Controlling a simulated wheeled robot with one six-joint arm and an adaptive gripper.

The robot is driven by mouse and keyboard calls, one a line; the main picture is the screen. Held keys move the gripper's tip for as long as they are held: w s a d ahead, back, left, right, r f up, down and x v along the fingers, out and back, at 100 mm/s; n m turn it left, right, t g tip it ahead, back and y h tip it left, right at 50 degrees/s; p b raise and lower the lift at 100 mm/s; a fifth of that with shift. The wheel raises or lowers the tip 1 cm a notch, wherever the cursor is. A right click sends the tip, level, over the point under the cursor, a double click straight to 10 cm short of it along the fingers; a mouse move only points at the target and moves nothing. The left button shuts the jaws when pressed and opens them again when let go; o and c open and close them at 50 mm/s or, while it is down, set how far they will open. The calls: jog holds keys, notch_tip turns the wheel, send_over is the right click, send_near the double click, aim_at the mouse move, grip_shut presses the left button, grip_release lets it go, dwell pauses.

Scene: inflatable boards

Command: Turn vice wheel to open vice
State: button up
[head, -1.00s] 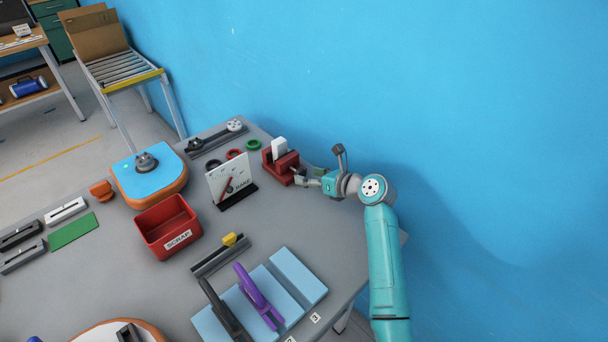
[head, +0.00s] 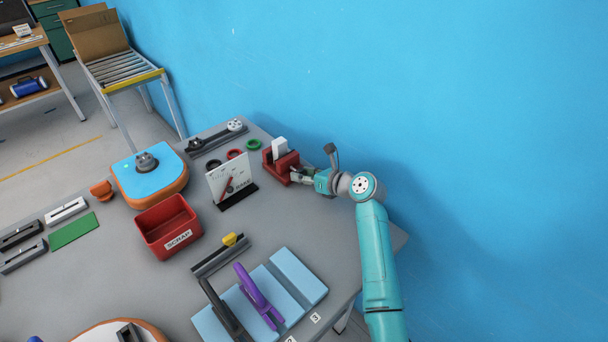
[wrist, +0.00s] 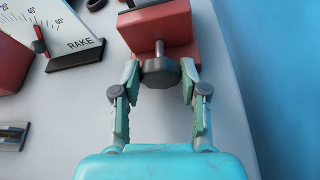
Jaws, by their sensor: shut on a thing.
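The red vice (head: 281,160) stands near the far edge of the table by the blue wall, with a white block (head: 280,146) between its jaws. In the wrist view the red vice (wrist: 160,22) is at the top. Its grey wheel (wrist: 160,72) sticks out toward me on a short shaft. My gripper (wrist: 160,80) has one finger on each side of the wheel and is shut on it. In the head view my gripper (head: 297,177) is at the front of the vice, and hides the wheel there.
A white angle gauge marked RAKE (head: 228,182) stands just left of the vice. A red SCRAP bin (head: 168,227) is further left. Green (head: 253,144) and dark red rings lie behind the gauge. The blue wall is close on the right.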

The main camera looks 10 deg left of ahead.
jog(key=n, duration=0.1)
jog(key=n+t+h, duration=0.1)
jog(key=n+t, duration=0.1)
jog(key=shift+s+a+n+h, duration=0.15)
jog(key=shift+s+n+h, duration=0.15)
jog(key=shift+n, duration=0.1)
jog(key=n+t+h, duration=0.1)
jog(key=n+t, duration=0.1)
jog(key=n, duration=0.1)
jog(key=shift+a+f+n, duration=0.1)
jog(key=shift+n, duration=0.3)
jog(key=shift+t, duration=0.3)
jog(key=o, duration=1.1)
